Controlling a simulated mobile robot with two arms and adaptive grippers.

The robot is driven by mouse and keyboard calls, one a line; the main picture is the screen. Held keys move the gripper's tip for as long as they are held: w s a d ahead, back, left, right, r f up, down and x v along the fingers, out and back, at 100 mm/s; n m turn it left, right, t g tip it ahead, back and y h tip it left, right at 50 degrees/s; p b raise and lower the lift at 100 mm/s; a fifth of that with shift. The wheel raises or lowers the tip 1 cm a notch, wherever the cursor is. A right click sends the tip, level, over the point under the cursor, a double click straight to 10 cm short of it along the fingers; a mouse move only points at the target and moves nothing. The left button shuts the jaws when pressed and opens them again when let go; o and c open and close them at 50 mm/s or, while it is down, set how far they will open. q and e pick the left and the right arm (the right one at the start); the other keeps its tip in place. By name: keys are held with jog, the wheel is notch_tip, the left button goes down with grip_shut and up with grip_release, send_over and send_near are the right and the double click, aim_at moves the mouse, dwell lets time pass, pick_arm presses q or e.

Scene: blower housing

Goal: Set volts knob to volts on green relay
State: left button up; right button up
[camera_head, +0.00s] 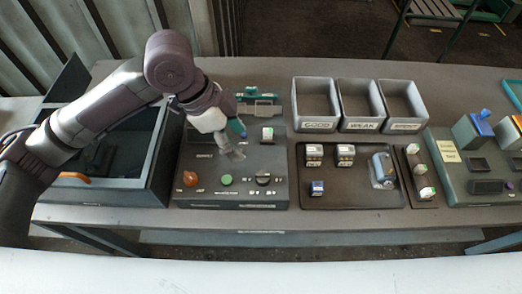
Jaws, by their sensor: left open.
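My left gripper (236,146) is open and empty above the dark grey control panel (236,195). On the panel's front row are an orange knob (190,178), a round green button (227,180) and a black knob (263,179) with small marks around it. The labels are too small to read, so I cannot tell for sure which knob is volts. A white relay with a green part (267,133) sits upright at the panel's upper right. The gripper is behind the green button and left of that relay, apart from the knobs. My right gripper is not in view.
Three grey bins (360,124), labelled GOOD, WEAK and an unreadable word, stand behind a dark tray (350,199) holding several small parts. A narrow strip (424,200) holds three parts. A second panel (480,193) is at right, an open box (120,190) at left.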

aim_at(261, 174)
pick_arm(q)
jog(key=x, duration=0.4)
jog(key=s+p+x, duration=0.1)
jog(key=x, duration=0.3)
jog(key=p+x, duration=0.1)
jog(key=x, duration=0.3)
jog(key=shift+s+d, duration=0.2)
jog(key=shift+s, duration=0.1)
jog(key=shift+s+d+f, duration=0.1)
jog(key=shift+d+f, duration=0.05)
jog(key=shift+f, duration=0.1)
jog(key=shift+w+f, duration=0.2)
jog(key=shift+f, duration=0.05)
jog(key=c, duration=1.1)
jog(key=shift+c, duration=0.2)
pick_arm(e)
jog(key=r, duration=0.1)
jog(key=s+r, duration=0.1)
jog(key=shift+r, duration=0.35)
